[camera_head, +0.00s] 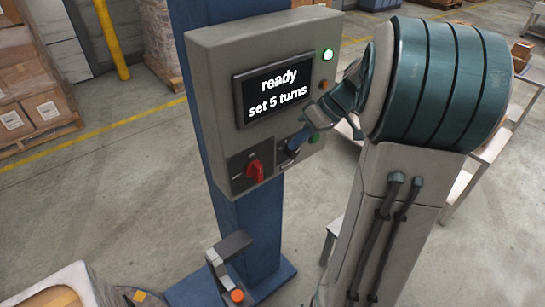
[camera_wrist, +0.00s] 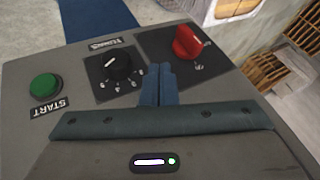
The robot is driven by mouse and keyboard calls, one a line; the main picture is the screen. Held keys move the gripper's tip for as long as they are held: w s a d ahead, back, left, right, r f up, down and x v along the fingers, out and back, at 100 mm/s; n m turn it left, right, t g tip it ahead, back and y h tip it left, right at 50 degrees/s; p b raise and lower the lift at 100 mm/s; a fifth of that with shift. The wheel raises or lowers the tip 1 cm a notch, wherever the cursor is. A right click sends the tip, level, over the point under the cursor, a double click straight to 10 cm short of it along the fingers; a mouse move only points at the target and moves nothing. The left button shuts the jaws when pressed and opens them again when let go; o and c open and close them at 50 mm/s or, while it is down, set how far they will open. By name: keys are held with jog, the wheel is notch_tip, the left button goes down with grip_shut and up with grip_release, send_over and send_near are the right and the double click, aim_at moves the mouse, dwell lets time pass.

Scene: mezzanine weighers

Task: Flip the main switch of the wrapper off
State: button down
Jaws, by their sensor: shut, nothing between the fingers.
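The wrapper's control box (camera_head: 220,60) is grey and stands on a blue column. Its red main switch (camera_head: 255,171) is a rotary handle on a black plate at the box's lower left; in the head view the handle looks roughly upright. The switch also shows in the wrist view (camera_wrist: 187,42), where its small labels are too blurred to read. My gripper (camera_head: 293,147) is shut and empty in front of the lower panel. In the wrist view its fingertips (camera_wrist: 160,70) appear between the red switch and the black turns dial (camera_wrist: 118,68). I cannot tell whether they touch the panel.
The screen (camera_head: 275,92) reads "ready, set 5 turns". A green lamp (camera_head: 328,54) is lit beside it. A green start button (camera_wrist: 45,87) lies past the dial. A post with an orange-red button (camera_head: 237,296) stands below the box. Stacked cartons (camera_head: 35,110) stand at left.

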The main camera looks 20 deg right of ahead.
aim_at(257, 172)
jog(key=a+f, duration=0.1)
jog(key=a, duration=0.1)
jog(key=a+f+p, duration=0.1)
jog(key=a, duration=0.1)
jog(key=a+f+p, duration=0.1)
jog(key=a+f, duration=0.1)
jog(key=shift+s+a+f, duration=0.1)
jog(key=shift+a, duration=0.25)
